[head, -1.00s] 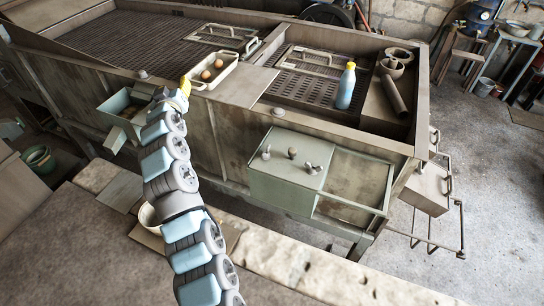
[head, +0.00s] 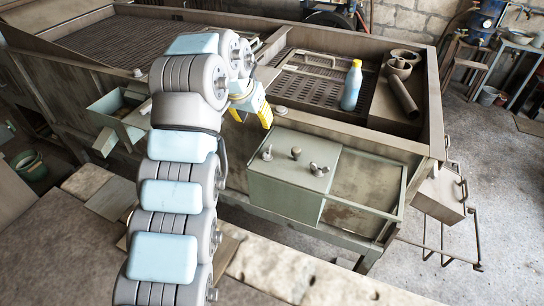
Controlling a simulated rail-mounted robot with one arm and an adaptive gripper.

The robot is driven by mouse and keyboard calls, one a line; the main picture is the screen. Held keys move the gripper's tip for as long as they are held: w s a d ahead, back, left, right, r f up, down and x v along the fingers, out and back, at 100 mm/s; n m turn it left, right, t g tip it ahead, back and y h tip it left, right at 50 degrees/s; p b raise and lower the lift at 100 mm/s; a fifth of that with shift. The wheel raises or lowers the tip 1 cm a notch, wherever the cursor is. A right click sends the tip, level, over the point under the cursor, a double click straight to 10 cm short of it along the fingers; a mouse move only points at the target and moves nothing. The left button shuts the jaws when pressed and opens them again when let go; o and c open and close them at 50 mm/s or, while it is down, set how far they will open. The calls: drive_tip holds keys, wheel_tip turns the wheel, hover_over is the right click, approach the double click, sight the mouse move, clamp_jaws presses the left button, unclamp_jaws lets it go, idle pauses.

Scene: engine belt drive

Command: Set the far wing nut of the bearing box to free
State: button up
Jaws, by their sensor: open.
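The bearing box appears to be the pale green box (head: 290,190) on the near side of the long metal bench. On its lid stand a left wing nut (head: 267,153), a small knob-like fitting (head: 296,153) and a right wing nut (head: 319,170). The right one lies farther along the lid from my arm; their exact settings are too small to read. My gripper (head: 252,114), with yellow fingers, is open and empty. It hangs above and left of the box in the picture, apart from the wing nuts.
A blue bottle with a yellow cap (head: 351,86) stands on the bench's perforated plate. An open rail frame (head: 360,195) adjoins the box on the right. The bench rim (head: 350,136) runs behind the box. A small green bin (head: 118,120) is at left. Space above the lid looks clear.

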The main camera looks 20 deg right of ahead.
drive_tip(key=s, duration=0.1)
approach(267, 153)
drive_tip(key=shift+g+y, duration=0.3)
drive_tip(key=x, duration=0.9)
drive_tip(key=shift+w+d, duration=0.25)
clamp_jaws()
